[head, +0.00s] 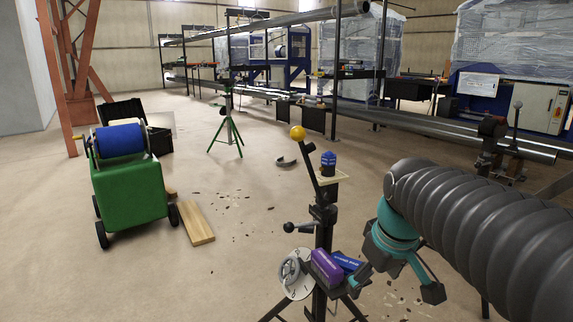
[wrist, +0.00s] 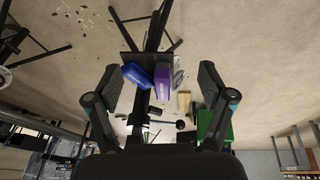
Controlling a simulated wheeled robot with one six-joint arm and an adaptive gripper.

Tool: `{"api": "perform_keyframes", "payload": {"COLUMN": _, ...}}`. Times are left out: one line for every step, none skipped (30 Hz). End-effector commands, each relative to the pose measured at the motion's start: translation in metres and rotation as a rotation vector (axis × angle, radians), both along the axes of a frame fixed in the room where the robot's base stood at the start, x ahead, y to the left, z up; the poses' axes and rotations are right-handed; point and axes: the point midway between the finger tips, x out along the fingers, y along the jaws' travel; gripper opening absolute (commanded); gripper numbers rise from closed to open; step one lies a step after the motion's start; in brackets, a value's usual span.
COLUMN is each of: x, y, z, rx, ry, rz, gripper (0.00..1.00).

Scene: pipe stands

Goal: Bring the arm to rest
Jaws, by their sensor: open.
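My gripper (head: 400,281) is at the right of the head view, at the end of my ribbed dark arm, just right of a black pipe stand (head: 326,215). Its two fingers are spread apart with nothing between them. In the wrist view my gripper (wrist: 160,90) shows its open fingers at left and right. Beyond them are a purple box (wrist: 163,81) and a blue box (wrist: 137,75) on the stand's small tray. In the head view the purple box (head: 326,268) lies beside the blue box (head: 346,262). I cannot tell whether a finger touches the stand.
A green wheeled cart (head: 130,190) with a blue drum stands at left, with a wooden plank (head: 196,222) beside it. A green tripod (head: 228,125) stands farther back. Long pipes (head: 450,128) on supports run along the back and right. The floor between cart and stand is mostly clear.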

Motion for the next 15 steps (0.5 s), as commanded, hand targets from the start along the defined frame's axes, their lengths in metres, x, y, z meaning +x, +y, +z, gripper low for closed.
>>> {"api": "perform_keyframes", "payload": {"x": -0.017, "y": 0.001, "z": 0.000, "rx": 0.009, "ry": -0.021, "rz": -0.041, "gripper": 0.81}}
{"api": "perform_keyframes", "payload": {"x": -0.025, "y": 0.001, "z": -0.001, "rx": 0.016, "ry": -0.033, "rz": -0.069, "gripper": 0.81}}
{"api": "perform_keyframes", "payload": {"x": -0.037, "y": 0.001, "z": -0.004, "rx": 0.025, "ry": -0.048, "rz": -0.106, "gripper": 0.81}}
{"api": "perform_keyframes", "payload": {"x": -0.045, "y": 0.001, "z": -0.006, "rx": 0.033, "ry": -0.061, "rz": -0.135, "gripper": 0.81}}
{"api": "perform_keyframes", "payload": {"x": -0.054, "y": 0.001, "z": -0.008, "rx": 0.041, "ry": -0.071, "rz": -0.162, "gripper": 0.81}}
{"api": "perform_keyframes", "payload": {"x": -0.064, "y": 0.001, "z": -0.012, "rx": 0.052, "ry": -0.088, "rz": -0.198, "gripper": 0.81}}
{"api": "perform_keyframes", "payload": {"x": -0.072, "y": 0.001, "z": -0.015, "rx": 0.061, "ry": -0.098, "rz": -0.225, "gripper": 0.81}}
{"api": "perform_keyframes", "payload": {"x": -0.079, "y": 0.001, "z": -0.018, "rx": 0.069, "ry": -0.108, "rz": -0.250, "gripper": 0.81}}
{"api": "perform_keyframes", "payload": {"x": -0.087, "y": 0.001, "z": -0.022, "rx": 0.081, "ry": -0.122, "rz": -0.280, "gripper": 0.81}}
{"api": "perform_keyframes", "payload": {"x": -0.093, "y": 0.001, "z": -0.026, "rx": 0.089, "ry": -0.130, "rz": -0.302, "gripper": 0.81}}
{"api": "perform_keyframes", "payload": {"x": -0.098, "y": 0.001, "z": -0.028, "rx": 0.097, "ry": -0.140, "rz": -0.321, "gripper": 0.81}}
{"api": "perform_keyframes", "payload": {"x": -0.104, "y": 0.001, "z": -0.032, "rx": 0.106, "ry": -0.150, "rz": -0.344, "gripper": 0.81}}
{"api": "perform_keyframes", "payload": {"x": -0.108, "y": 0.000, "z": -0.035, "rx": 0.112, "ry": -0.155, "rz": -0.359, "gripper": 0.81}}
{"api": "perform_keyframes", "payload": {"x": -0.111, "y": 0.000, "z": -0.037, "rx": 0.118, "ry": -0.161, "rz": -0.372, "gripper": 0.81}}
{"api": "perform_keyframes", "payload": {"x": -0.115, "y": 0.001, "z": -0.039, "rx": 0.123, "ry": -0.167, "rz": -0.385, "gripper": 0.81}}
